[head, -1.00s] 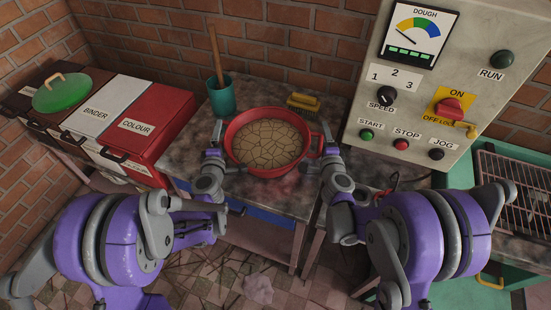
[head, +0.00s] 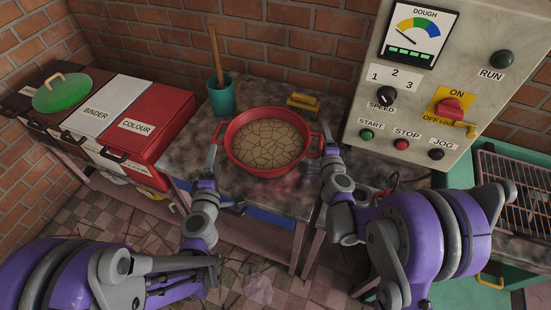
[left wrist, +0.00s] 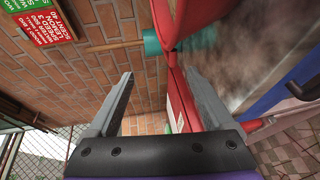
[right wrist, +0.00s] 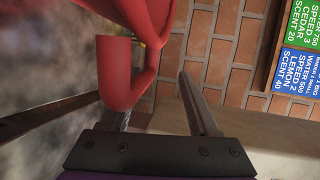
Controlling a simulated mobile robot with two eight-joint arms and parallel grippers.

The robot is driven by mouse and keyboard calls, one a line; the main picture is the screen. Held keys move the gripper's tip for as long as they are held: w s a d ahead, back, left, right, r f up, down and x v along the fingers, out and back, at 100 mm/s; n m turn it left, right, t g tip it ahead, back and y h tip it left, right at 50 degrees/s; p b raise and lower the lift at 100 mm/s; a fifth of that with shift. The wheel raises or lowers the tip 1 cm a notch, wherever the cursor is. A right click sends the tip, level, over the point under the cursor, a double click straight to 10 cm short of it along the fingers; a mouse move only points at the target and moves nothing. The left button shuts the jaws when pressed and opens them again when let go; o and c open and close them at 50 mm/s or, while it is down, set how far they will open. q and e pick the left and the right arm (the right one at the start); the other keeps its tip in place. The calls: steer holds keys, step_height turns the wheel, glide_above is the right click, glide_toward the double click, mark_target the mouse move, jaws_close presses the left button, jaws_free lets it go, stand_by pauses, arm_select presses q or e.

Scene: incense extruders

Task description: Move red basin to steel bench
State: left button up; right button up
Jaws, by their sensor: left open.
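The red basin (head: 232,157), filled with a cracked tan mass, sits upright on a stained grey bench top (head: 190,160) with a metal look. I cannot tell whether this is the steel bench. My left gripper (head: 210,158) is open and empty, just below and left of the basin's left handle; the basin's side shows close by in the left wrist view (left wrist: 180,100). My right gripper (head: 328,150) is at the right handle (right wrist: 112,70). That handle hides most of one finger; the other stands apart from it with wall showing between, so the gripper looks partly open.
A teal pot (head: 222,98) with a wooden stick and a yellow brush (head: 303,104) stand behind the basin. A control panel (head: 430,90) rises at right. Binder and colour bins (head: 110,115) stand at left, with a green lid (head: 62,92). A grill rack (head: 515,185) is far right.

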steer(key=o, duration=0.5)
steer(key=shift+c, duration=0.2)
steer(key=shift+s, duration=0.1)
steer(key=s+r, duration=0.2)
steer(key=s, duration=0.9)
steer(key=shift+s, duration=0.35)
